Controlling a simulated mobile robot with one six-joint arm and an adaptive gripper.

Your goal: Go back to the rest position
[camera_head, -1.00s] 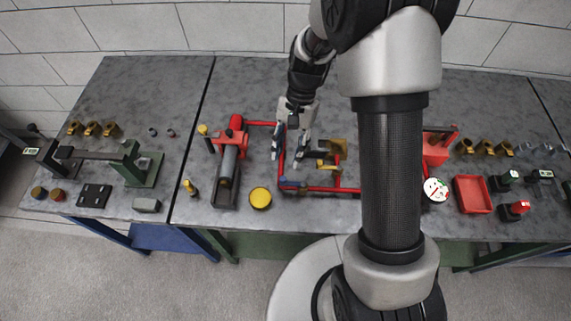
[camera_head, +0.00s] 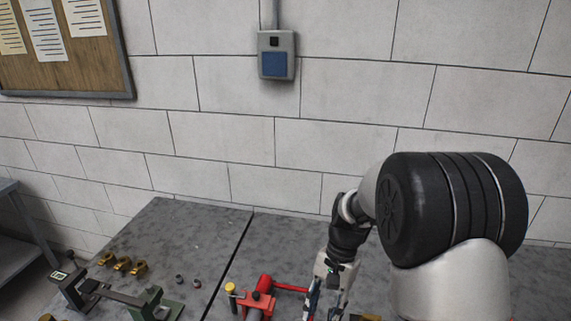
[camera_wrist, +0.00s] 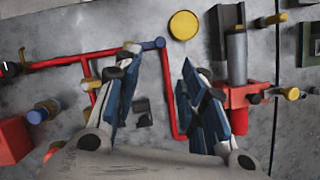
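My arm is bent over the bench at the right of that view.
In the wrist view, a yellow disc (camera_wrist: 184,25) and a red clamp with a grey cylinder (camera_wrist: 237,58) lie close by. In the head view, several brass fittings (camera_head: 122,263) and a green vise (camera_head: 155,303) stand at left. A wall box (camera_head: 276,56) hangs behind.

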